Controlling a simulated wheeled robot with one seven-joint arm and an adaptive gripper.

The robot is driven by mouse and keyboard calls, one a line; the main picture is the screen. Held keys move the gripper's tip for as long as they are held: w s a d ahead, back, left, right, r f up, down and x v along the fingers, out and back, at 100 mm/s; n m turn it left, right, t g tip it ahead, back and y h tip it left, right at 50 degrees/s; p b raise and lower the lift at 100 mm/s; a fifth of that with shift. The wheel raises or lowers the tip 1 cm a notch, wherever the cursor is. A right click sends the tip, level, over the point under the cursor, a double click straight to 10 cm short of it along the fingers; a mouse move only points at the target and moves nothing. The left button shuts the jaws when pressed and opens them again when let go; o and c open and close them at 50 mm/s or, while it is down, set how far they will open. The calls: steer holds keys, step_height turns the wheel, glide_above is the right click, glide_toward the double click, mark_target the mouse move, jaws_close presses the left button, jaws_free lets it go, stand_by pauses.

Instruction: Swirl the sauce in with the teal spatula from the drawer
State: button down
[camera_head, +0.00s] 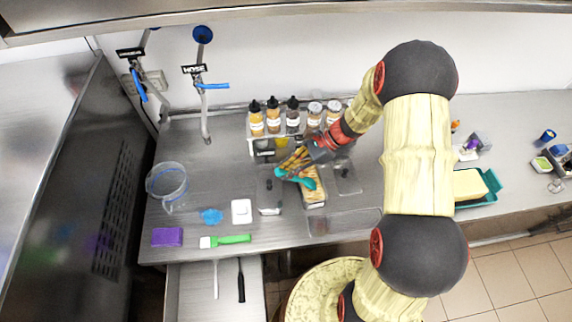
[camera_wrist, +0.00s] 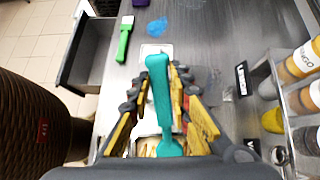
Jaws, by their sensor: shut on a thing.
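My gripper (camera_head: 293,163) is shut on the teal spatula (camera_head: 307,183) above the counter. In the wrist view the spatula (camera_wrist: 160,92) runs lengthwise between the yellow and black fingers of my gripper (camera_wrist: 158,88). Its wider end lies low in the picture, over a small metal pan (camera_wrist: 141,149) with pale yellow contents. In the head view this pan (camera_head: 315,204) sits just below and right of the gripper. Whether the spatula touches the contents cannot be told. The drawer (camera_head: 190,300) is open at the front left, with a white and a black utensil inside.
A bottle rack (camera_head: 252,133) stands behind the gripper. A clear pitcher (camera_head: 168,184), blue scraps (camera_head: 212,216), a white dish (camera_head: 241,211), a purple sponge (camera_head: 167,237) and a green-handled brush (camera_head: 230,239) lie left. A teal tray (camera_head: 487,199) with a yellow block is right.

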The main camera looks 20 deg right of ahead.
steer(key=shift+w, duration=4.05)
steer(key=shift+s, duration=2.45)
step_height(320, 180, up, 9)
steer(key=p, duration=0.6)
steer(key=shift+d+f, duration=0.15)
steer(key=shift+f, duration=0.05)
